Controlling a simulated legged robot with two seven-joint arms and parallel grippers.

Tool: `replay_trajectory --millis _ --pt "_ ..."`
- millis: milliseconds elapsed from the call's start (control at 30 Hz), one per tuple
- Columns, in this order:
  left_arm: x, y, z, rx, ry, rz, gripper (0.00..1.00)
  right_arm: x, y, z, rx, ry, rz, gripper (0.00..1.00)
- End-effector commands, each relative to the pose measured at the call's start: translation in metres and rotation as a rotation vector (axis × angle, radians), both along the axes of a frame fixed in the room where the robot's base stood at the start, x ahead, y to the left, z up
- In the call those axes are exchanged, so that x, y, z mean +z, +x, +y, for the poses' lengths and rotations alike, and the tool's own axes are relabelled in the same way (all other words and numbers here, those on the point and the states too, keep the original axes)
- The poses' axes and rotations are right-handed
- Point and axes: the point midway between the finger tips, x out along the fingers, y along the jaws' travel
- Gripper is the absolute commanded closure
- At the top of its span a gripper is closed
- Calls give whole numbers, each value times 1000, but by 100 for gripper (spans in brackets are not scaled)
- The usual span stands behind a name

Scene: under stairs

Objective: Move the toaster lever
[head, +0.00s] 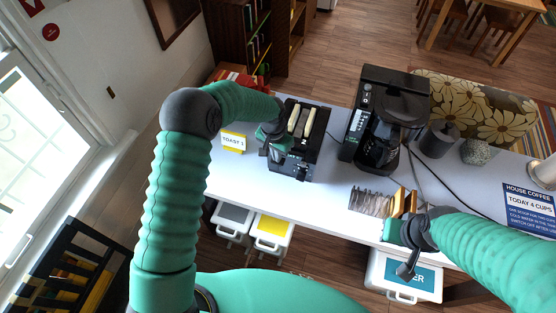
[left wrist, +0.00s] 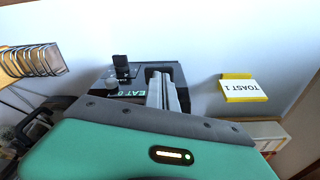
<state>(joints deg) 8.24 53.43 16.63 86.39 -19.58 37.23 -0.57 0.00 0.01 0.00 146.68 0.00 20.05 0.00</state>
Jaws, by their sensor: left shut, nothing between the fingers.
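The black toaster (head: 318,147) stands on the white counter with two pale bread slices (head: 308,122) showing in its slots. In the left wrist view, the toaster's front panel (left wrist: 135,92) carries a dark lever (left wrist: 120,66) and a round grey knob (left wrist: 112,84). My left gripper (head: 275,153) is at the toaster's front left and hides part of it. In the left wrist view its fingers (left wrist: 161,88) are shut and empty, beside the lever, with a gap visible in that view. My right gripper (head: 405,270) hangs at the counter's front edge, away from the toaster; its jaw opening is unclear.
A yellow-edged toast sign (head: 233,141) stands left of the toaster. A black coffee maker (head: 388,115) stands to the right. A wire rack (head: 370,201) with toast sits near the front edge. White bins (head: 271,233) are below. Counter between toaster and rack is clear.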

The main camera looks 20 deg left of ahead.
Motion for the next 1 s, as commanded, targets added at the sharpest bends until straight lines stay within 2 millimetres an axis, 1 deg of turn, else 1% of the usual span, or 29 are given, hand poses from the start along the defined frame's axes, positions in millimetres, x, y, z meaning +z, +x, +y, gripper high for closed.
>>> replay_trajectory --millis 167,633,667,833,1000 --pt "-4 0 0 0 0 1 100 -3 0 0 0 0 0 67" --pt "-61 0 -1 0 -1 1 100 -44 0 0 0 0 0 67" --pt "-54 0 -1 0 -1 0 100 -38 0 0 0 0 0 67" --pt "-50 -3 0 0 -1 1 100 -34 0 0 0 0 0 67" --pt "-40 -25 8 0 1 2 100 -21 0 0 0 0 0 67"
